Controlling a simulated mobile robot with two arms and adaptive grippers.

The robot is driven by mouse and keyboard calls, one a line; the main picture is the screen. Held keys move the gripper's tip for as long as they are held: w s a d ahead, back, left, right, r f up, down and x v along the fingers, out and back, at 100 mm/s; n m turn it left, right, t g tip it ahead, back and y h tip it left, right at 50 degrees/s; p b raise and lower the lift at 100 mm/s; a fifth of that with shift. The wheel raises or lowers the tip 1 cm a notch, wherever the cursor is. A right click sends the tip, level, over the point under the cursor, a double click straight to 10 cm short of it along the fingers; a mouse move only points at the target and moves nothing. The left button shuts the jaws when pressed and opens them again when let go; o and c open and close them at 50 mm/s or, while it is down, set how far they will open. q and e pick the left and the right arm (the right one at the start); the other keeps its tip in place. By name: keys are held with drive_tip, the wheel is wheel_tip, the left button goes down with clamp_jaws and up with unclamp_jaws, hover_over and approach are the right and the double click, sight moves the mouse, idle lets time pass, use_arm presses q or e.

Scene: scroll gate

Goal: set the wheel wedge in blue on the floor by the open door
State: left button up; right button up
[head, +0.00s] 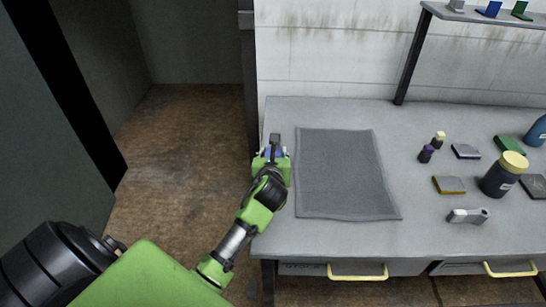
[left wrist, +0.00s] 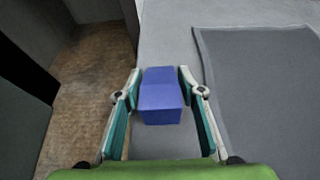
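The blue wedge (left wrist: 160,98) sits between the fingers of my left gripper (left wrist: 160,80) in the left wrist view, with the fingertips against its two sides. In the head view my left gripper (head: 273,148) is over the left end of the grey table, and only a little of the blue wedge (head: 272,153) shows. The doorway floor (head: 180,150) is brown and bare, left of the table. A dark door panel (head: 45,150) stands open at the left. My right gripper is not in view.
A grey mat (head: 345,175) lies on the table (head: 420,240) right of my left gripper. Bottles, blocks and small items stand farther right, including a dark jar (head: 500,178). A raised shelf (head: 470,14) holds grey, blue and green pieces. Yellow drawer handles (head: 357,276) stick out in front.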

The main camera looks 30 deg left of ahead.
use_arm(q)
drive_tip(key=c, duration=0.8)
drive_tip(key=shift+o, duration=0.2)
drive_tip(key=shift+r, duration=0.1)
